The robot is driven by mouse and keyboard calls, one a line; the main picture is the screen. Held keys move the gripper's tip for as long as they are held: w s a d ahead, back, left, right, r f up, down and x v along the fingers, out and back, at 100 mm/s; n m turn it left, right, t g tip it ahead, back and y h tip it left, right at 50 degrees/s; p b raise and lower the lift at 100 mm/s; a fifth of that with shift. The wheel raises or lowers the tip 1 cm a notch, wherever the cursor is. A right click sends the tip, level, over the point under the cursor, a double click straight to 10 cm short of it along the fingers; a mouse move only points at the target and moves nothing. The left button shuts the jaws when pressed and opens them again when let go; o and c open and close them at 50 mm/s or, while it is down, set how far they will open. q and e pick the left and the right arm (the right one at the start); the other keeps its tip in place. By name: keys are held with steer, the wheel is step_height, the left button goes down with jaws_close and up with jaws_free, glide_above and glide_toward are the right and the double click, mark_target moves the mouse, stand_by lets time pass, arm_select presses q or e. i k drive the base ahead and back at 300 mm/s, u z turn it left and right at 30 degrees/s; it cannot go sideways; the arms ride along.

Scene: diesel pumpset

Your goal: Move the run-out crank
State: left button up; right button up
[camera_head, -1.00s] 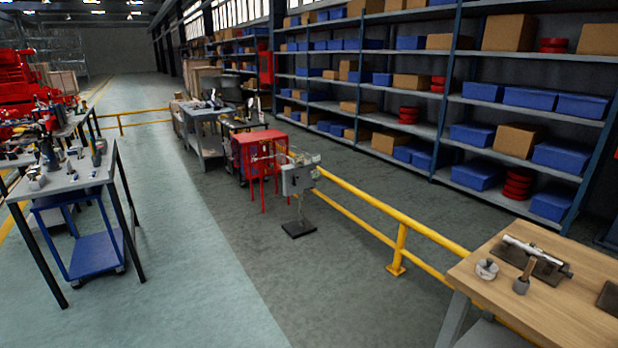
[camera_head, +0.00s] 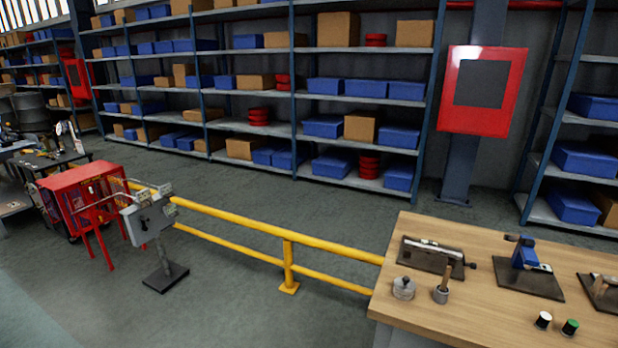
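Neither of my grippers is in view. I cannot pick out the run-out crank for certain. A wooden-topped workbench (camera_head: 384,292) stands at the lower right. On it a silver bar-shaped tool (camera_head: 434,249) lies on a dark plate (camera_head: 425,263). A blue device (camera_head: 525,251) stands on another dark plate (camera_head: 527,282) to its right. A third metal item (camera_head: 604,288) is cut off by the right edge. A round grey piece (camera_head: 403,288) and a small block with an upright handle (camera_head: 443,287) sit near the bench's left end.
A yellow rail (camera_head: 288,262) runs up to the bench's left side. A grey box on a stand (camera_head: 149,220) and a red table (camera_head: 83,178) are at the left. Shelves (camera_head: 300,185) line the back; a red-framed panel (camera_head: 483,52) hangs at right. Grey floor (camera_head: 215,300) in front is clear.

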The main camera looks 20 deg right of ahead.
mark_target(408, 243)
steer(key=z, duration=1)
steer(key=i, duration=0.95)
steer(key=z, duration=0.85)
